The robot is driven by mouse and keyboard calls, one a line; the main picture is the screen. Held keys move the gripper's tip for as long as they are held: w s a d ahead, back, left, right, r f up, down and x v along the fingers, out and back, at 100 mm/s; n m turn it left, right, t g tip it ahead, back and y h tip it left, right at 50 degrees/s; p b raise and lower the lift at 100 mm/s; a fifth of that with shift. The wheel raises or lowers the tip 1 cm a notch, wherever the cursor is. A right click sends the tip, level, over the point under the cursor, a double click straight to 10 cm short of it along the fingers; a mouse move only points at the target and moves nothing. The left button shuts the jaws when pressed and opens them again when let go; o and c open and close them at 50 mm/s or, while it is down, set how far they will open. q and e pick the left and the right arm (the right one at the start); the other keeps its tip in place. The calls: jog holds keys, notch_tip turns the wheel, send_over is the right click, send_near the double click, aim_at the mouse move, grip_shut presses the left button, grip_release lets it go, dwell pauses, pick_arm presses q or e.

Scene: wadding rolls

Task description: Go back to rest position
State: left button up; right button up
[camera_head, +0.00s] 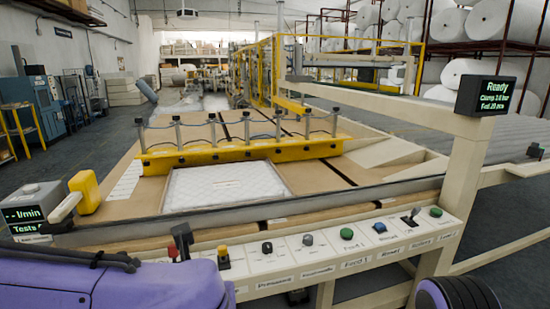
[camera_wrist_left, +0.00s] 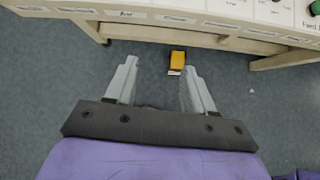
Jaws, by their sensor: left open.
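My left gripper (camera_wrist_left: 158,78) shows in the left wrist view with its two grey fingers wide apart and nothing between them. It is over the blue-grey floor, just in front of the control panel (camera_wrist_left: 207,20), whose edge runs across the top of that view. In the head view my purple left arm comes in at the lower left, in front of the panel's left end; its fingers cannot be made out there. A purple and black part of my right arm shows at the bottom right edge; the right gripper is outside the views.
The control panel (camera_head: 330,262) with several buttons and levers runs along the machine's front. A yellow clamp bar (camera_head: 240,152) crosses the machine bed over white wadding (camera_head: 225,187). A display post (camera_head: 455,180) stands at right. A small yellow box (camera_wrist_left: 177,62) lies near the panel's legs.

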pick_arm(q)
jog(key=w+a+f+m+t, duration=0.1)
jog(key=w+f+m+t, duration=0.25)
jog(key=w+m, duration=0.55)
jog(key=s+a+f+m+g+p, duration=0.15)
jog(key=a+f+m, duration=0.25)
jog(key=f+m, duration=0.9)
jog(key=s+a+f+m+g, duration=0.1)
jog(key=s+a+f+m, duration=0.1)
jog(key=s+a+f, duration=0.3)
jog(key=s+f+m+g, duration=0.1)
jog(key=s+f+m, duration=0.2)
jog(key=f, duration=0.5)
jog(key=s+a+f+m+g, duration=0.1)
jog(key=s+a+f, duration=0.2)
jog(key=s, duration=0.2)
jog(key=s+a+f+m+g+y+p, duration=0.1)
jog(key=s+a+f+m+g, duration=0.1)
jog(key=s, duration=0.4)
jog(key=s+a+f+m+g+p, duration=0.1)
jog(key=s+a+f, duration=0.3)
jog(key=s, duration=0.2)
jog(key=shift+f+g, duration=0.2)
jog(key=shift+g, duration=0.1)
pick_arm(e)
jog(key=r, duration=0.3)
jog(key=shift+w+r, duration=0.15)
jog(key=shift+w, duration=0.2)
